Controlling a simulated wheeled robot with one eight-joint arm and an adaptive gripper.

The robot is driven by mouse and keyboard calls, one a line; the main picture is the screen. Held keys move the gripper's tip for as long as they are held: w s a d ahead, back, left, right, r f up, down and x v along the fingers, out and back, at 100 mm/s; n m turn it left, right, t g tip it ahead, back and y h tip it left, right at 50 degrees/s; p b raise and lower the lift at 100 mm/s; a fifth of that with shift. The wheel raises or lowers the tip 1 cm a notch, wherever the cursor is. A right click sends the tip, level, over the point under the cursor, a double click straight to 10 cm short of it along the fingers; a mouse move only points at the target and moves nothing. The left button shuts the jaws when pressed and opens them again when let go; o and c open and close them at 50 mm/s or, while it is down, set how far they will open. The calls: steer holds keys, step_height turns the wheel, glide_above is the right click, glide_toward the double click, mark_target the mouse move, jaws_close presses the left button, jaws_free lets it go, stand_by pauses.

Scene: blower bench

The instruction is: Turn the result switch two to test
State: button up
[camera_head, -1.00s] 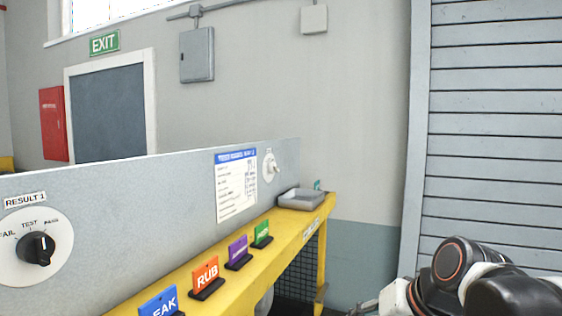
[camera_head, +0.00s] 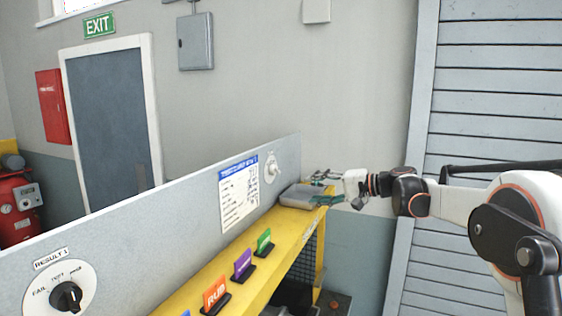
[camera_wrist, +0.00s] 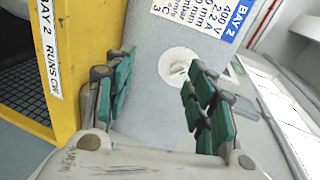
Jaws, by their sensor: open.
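A round pale dial with a small knob (camera_head: 271,168) is on the far end of the grey panel, beyond a printed sheet. Its label and pointer setting are too small to read, so I cannot confirm that it is result switch two. In the wrist view a pale dial (camera_wrist: 180,66) shows ahead, beyond and between the fingers, partly covered by the right one. My gripper (camera_head: 327,186) is open and empty, apart from the dial, near the bench's far end. Its green pads show in the wrist view (camera_wrist: 160,88). A dial labelled RESULT 1 (camera_head: 88,284), with a black knob, is at the near left.
A grey tray (camera_head: 298,197) sits on the yellow bench (camera_head: 268,268) close below my gripper. Green (camera_head: 264,241), purple (camera_head: 243,262) and orange (camera_head: 214,293) cards stand along the bench edge. A shutter (camera_head: 490,110) stands at the right.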

mark_target(279, 171)
steer(key=w+d+r+y+p, duration=0.1)
steer(key=w+r+y+p, duration=0.15)
steer(key=w, duration=0.35)
steer(key=p+x, duration=0.1)
steer(key=x, duration=1.3)
steer(key=shift+w+d+f+p, duration=0.1)
steer(key=shift+f+p, duration=0.05)
steer(key=shift+p, duration=0.2)
steer(key=c, duration=1.1)
